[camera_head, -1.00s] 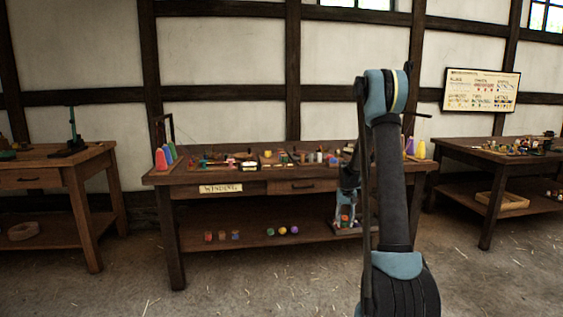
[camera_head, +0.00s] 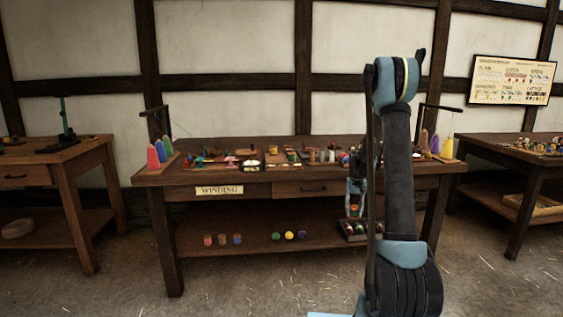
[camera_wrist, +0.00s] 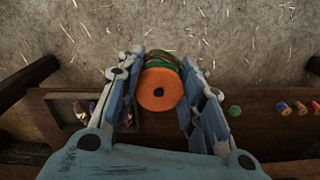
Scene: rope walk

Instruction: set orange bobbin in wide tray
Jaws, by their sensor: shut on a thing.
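My gripper (camera_wrist: 160,62) is shut on the orange bobbin (camera_wrist: 160,90), which has an orange end face and green winding around its side. In the head view the bobbin (camera_head: 355,212) shows small and partly behind my arm, in front of the bench's lower shelf. A dark tray (camera_head: 347,234) with small things in it sits on that shelf, just below my gripper. In the wrist view a compartmented tray (camera_wrist: 60,108) with purple and dark contents lies left of my gripper. I cannot tell whether this is the wide tray.
The winding bench (camera_head: 258,190) has a crowded top with bobbins, cones and small trays. On its lower shelf (camera_head: 260,246), coloured balls (camera_head: 289,235) and small spools (camera_head: 222,239) stand left of my arm. Other benches stand left (camera_head: 50,160) and right (camera_head: 510,155). The straw-strewn floor in front is clear.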

